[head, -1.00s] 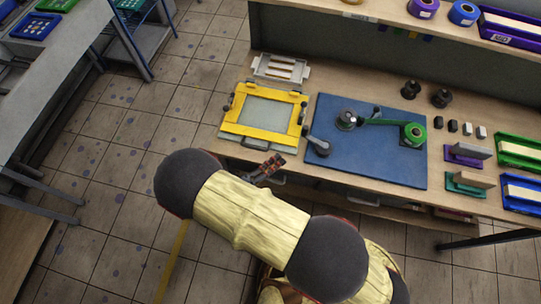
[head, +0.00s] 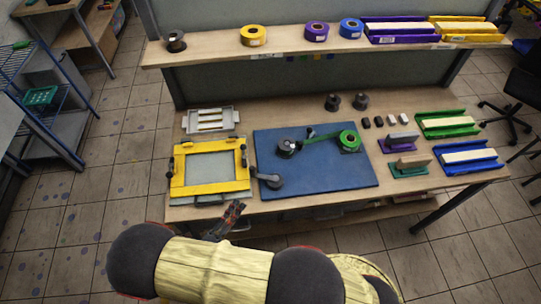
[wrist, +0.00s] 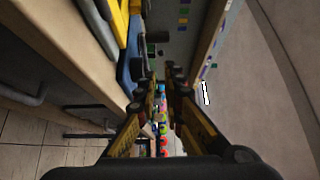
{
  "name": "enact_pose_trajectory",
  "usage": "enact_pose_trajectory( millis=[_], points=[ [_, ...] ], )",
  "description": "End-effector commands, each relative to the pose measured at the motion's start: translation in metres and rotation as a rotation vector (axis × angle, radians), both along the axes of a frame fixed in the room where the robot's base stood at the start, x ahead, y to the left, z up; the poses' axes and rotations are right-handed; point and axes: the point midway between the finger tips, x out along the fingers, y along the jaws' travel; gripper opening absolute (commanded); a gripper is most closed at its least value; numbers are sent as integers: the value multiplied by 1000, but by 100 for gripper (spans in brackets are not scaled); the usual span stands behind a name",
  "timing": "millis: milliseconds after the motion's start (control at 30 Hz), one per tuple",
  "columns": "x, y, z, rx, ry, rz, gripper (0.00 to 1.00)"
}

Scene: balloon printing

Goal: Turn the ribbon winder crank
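The ribbon winder sits on a blue board (head: 335,178) on the bench. Its dark winding hub (head: 287,147) stands near the board's back left, and a green ribbon roll (head: 349,140) at the back right, with ribbon strung between them. The grey crank (head: 269,181) is at the board's left front edge. My gripper (head: 231,212) is in front of the bench's front edge, left of and nearer than the crank, apart from it. In the wrist view my gripper (wrist: 160,82) has its fingers apart with nothing between them. The board's blue edge (wrist: 131,62) shows left of the fingers there.
A yellow frame (head: 176,172) lies left of the board, with a grey tray (head: 210,120) behind it. Small stamps, green and blue trays (head: 447,123) fill the right side. A shelf (head: 280,53) with ribbon rolls spans the back. The floor on the left is open.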

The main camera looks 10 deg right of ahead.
Motion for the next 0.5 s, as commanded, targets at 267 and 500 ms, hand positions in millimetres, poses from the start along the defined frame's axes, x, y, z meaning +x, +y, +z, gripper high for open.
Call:
enact_pose_trajectory(
  millis=[267,500],
  points=[
    [67,-83,76,123,-42,-331,27],
    [73,-175,106,391,-20,-792,36]
  ],
)
